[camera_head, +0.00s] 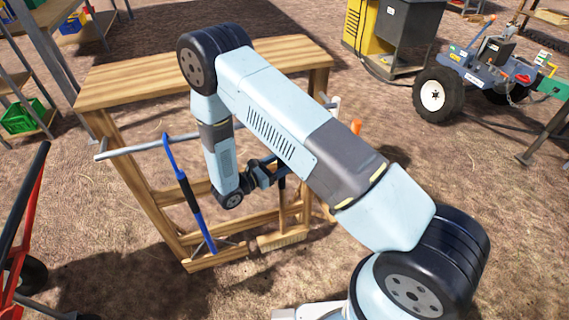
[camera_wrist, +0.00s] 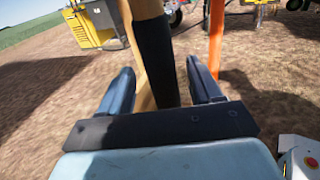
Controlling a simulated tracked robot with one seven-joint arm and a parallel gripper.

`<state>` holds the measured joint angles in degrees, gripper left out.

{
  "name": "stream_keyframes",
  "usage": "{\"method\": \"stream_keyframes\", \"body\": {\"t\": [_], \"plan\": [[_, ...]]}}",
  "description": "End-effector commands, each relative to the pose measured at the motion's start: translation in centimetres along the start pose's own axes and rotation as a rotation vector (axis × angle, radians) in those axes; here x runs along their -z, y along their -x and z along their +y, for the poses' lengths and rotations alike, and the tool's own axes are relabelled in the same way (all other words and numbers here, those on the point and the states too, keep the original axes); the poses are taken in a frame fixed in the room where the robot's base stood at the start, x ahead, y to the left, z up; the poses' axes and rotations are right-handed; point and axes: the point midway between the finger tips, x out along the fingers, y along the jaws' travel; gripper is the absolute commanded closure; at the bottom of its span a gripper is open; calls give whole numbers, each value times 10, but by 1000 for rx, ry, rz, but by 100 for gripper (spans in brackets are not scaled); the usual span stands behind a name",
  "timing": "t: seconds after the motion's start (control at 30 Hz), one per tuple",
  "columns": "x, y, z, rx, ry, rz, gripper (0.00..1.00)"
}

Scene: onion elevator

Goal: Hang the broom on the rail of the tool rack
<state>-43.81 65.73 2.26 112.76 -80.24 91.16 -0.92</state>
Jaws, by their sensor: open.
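The tool rack (camera_head: 140,88) is a wooden frame with a grey metal rail (camera_head: 140,150) across its front. The broom (camera_head: 283,239) stands upright at the rack, its wide bristle head low near the lower bar. My arm hides its upper end, so I cannot tell whether it is on the rail. My gripper (camera_head: 268,172) is open at the upper part of the handle. In the wrist view a dark grip on a wooden handle (camera_wrist: 158,55), apparently the broom's, stands between the open fingers (camera_wrist: 160,80), with gaps on both sides.
A blue-handled tool (camera_head: 182,180) hangs on the rail's left part. A red hand truck (camera_head: 22,230) stands at left, a wheeled machine (camera_head: 485,70) at back right.

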Motion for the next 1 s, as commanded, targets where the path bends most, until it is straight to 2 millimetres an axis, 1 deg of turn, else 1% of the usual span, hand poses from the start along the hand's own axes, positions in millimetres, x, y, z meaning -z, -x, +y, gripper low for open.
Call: {"method": "stream_keyframes", "body": {"t": [0.17,0.27,0.37,0.6,0.8,1.0], "plan": [[0,3,0,-1,0,1,36],[0,12,1,-3,-1,1,36],[1,28,1,-4,-1,1,36],[1,76,3,-4,-1,1,36],[1,111,3,-3,0,1,36],[2,131,4,-1,1,1,36]]}}
